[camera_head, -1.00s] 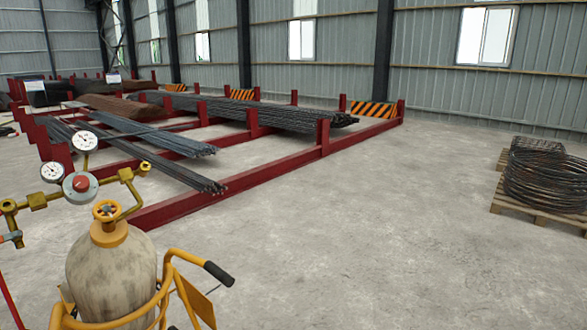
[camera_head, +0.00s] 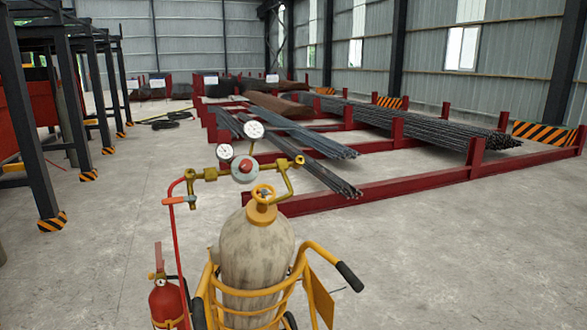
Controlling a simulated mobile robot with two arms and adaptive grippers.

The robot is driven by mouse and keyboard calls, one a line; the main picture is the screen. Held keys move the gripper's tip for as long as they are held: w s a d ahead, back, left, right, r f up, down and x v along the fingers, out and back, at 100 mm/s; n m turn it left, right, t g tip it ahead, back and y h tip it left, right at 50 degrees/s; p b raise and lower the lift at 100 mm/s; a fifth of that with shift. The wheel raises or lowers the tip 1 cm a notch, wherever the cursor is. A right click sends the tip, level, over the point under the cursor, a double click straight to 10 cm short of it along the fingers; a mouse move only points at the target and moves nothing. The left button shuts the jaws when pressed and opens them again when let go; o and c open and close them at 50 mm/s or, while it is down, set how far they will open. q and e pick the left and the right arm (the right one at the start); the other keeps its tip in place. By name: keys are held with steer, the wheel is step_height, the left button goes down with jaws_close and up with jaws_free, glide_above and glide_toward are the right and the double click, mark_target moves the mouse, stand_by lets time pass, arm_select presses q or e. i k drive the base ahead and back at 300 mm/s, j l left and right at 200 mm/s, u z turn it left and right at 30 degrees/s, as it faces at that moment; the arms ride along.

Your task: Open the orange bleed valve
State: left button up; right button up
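A worn beige gas cylinder (camera_head: 257,255) stands upright in a yellow cart (camera_head: 318,272) at the lower middle. An orange round handwheel (camera_head: 263,194) sits on its top. Brass pipework (camera_head: 210,174) with two white dial gauges (camera_head: 254,130) and a round grey regulator with a red centre (camera_head: 243,171) is above and behind it. A small orange-red lever valve (camera_head: 180,200) is at the left end, where a red hose (camera_head: 176,240) runs down. I cannot tell which valve is the bleed valve or whether it is open. Neither gripper is in view.
A red fire extinguisher (camera_head: 168,303) is left of the cylinder. The cart's black-gripped handle (camera_head: 349,277) sticks out to the right. Red racks (camera_head: 390,194) with rebar bundles (camera_head: 315,170) stand behind. Dark steel posts (camera_head: 32,125) are on the left. Concrete floor (camera_head: 470,260) at right is clear.

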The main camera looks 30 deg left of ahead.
mark_target(177, 200)
steer(key=u, duration=1.6)
